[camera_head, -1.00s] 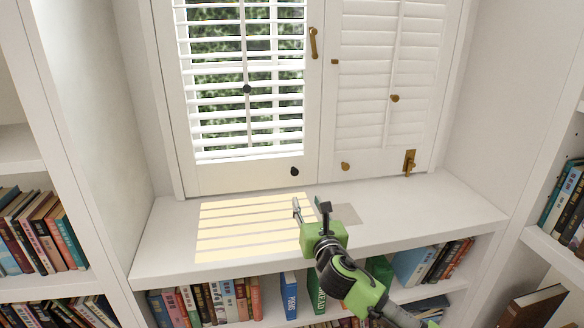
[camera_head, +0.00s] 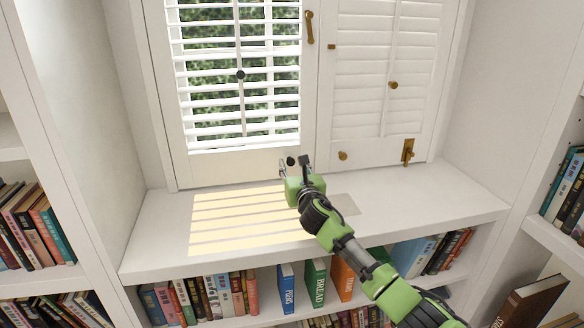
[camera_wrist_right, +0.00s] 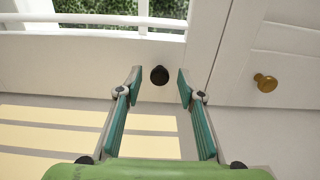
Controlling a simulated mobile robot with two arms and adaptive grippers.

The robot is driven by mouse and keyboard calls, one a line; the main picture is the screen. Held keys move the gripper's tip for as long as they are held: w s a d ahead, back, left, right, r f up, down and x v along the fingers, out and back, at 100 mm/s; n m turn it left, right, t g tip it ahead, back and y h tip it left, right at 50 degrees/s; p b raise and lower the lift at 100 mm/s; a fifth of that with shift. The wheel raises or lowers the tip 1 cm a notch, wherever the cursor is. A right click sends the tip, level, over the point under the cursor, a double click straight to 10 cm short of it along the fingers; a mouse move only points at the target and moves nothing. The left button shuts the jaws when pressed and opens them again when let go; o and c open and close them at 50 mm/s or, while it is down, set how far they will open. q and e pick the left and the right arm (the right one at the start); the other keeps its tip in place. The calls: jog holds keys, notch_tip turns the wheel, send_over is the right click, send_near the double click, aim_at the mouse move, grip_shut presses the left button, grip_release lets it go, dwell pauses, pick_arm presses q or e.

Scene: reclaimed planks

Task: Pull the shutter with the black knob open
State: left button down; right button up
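The left shutter (camera_head: 216,164) is white with open slats and looks closed in its frame. Its black knob (camera_head: 290,161) is at the lower right corner of the panel. In the right wrist view the black knob (camera_wrist_right: 159,75) lies between the two fingertips, a little beyond them. My right gripper (camera_head: 295,164) is open in front of the knob, one finger on either side, and it shows no grip on it. The fingers also show in the right wrist view (camera_wrist_right: 159,84). My left gripper is not in view.
The right shutter (camera_head: 372,120) has closed slats, brass knobs (camera_head: 343,156) and a brass latch (camera_head: 408,151). The white sill (camera_head: 440,200) is clear, with bookshelves below and on both sides.

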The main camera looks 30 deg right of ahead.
jog(key=shift+w+d, duration=0.15)
jog(key=shift+w, duration=0.5)
jog(key=shift+c, duration=0.2)
grip_shut()
jog(key=shift+s, duration=0.1)
